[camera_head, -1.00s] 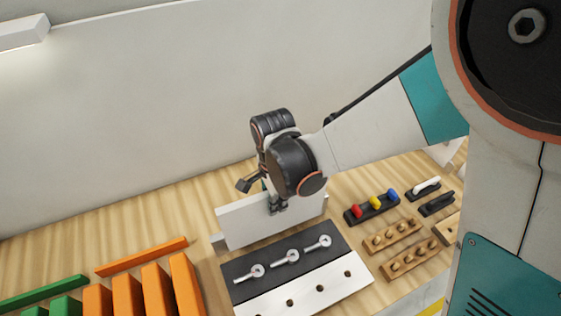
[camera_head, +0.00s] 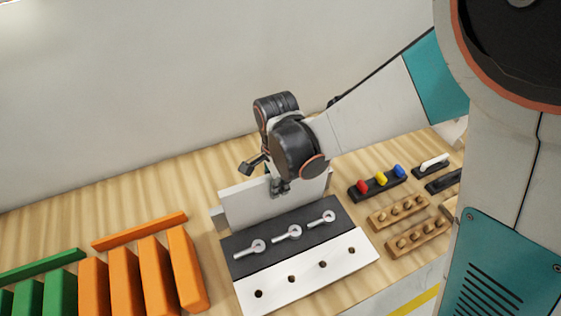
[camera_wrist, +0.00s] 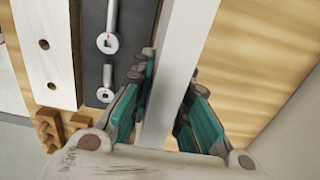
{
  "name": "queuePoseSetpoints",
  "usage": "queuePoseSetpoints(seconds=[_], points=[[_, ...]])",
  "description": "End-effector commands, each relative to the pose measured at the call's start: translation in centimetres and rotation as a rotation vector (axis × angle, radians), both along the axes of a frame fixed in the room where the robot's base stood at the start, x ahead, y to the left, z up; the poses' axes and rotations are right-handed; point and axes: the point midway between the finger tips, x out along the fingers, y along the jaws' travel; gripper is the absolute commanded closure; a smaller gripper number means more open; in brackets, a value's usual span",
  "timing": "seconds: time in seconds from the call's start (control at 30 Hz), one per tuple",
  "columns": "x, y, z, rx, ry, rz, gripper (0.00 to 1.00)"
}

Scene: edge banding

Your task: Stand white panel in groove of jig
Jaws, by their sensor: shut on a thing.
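The white panel (camera_head: 245,206) stands upright on its long edge along the back side of the jig in the head view. The jig (camera_head: 352,260) is a flat board with a black strip and a white strip, with several silver clamps on the black part. My gripper (camera_head: 281,188) is shut on the panel's top edge, right of its middle. In the wrist view the panel (camera_wrist: 186,55) shows edge-on between the fingers (camera_wrist: 168,105), beside the jig's black strip (camera_wrist: 93,40). The panel's lower edge and the groove are hidden, so I cannot tell whether it is seated.
Orange blocks (camera_head: 158,275) and green blocks (camera_head: 60,291) stand at the left, with an orange strip (camera_head: 140,231) behind. A black holder with coloured knobs (camera_head: 380,182) and wooden peg blocks (camera_head: 398,211) lie right of the jig. The wooden table behind the panel is clear.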

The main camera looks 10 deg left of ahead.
Motion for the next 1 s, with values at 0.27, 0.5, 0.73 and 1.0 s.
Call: queuePoseSetpoints(seconds=[0.27, 0.5, 0.73, 1.0], points=[[0.00, 0.00, 0.03, 0.000, 0.000, 0.000, 1.00], [0.00, 0.00, 0.03, 0.000, 0.000, 0.000, 0.60], [-0.01, -0.01, 0.01, 0.000, 0.000, 0.000, 0.60], [-0.02, -0.01, 0.73, 0.000, 0.000, 0.000, 0.60]])
